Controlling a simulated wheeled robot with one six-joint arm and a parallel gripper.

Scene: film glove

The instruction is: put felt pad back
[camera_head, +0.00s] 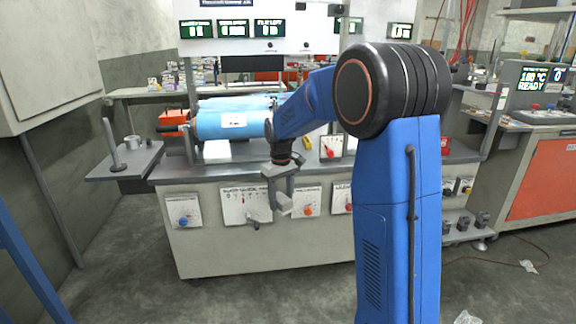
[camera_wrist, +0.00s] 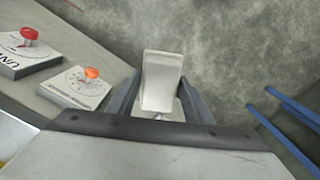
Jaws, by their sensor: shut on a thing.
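My gripper (camera_head: 279,194) points down in front of the front panel of the machine bench, above the floor. It also shows in the wrist view (camera_wrist: 157,100), with its fingers on both sides of a pale, off-white block that looks like the felt pad (camera_wrist: 162,75). The gripper is shut on this pad, which juts out beyond the fingertips. In the head view the pad (camera_head: 284,201) is small and partly hidden by the fingers.
The bench (camera_head: 215,250) carries a blue film roll (camera_head: 222,121) with a white block (camera_head: 217,151) below it. Panels with red and orange knobs (camera_wrist: 92,73) line its front. A side shelf (camera_head: 125,163) holds a metal post and a ring.

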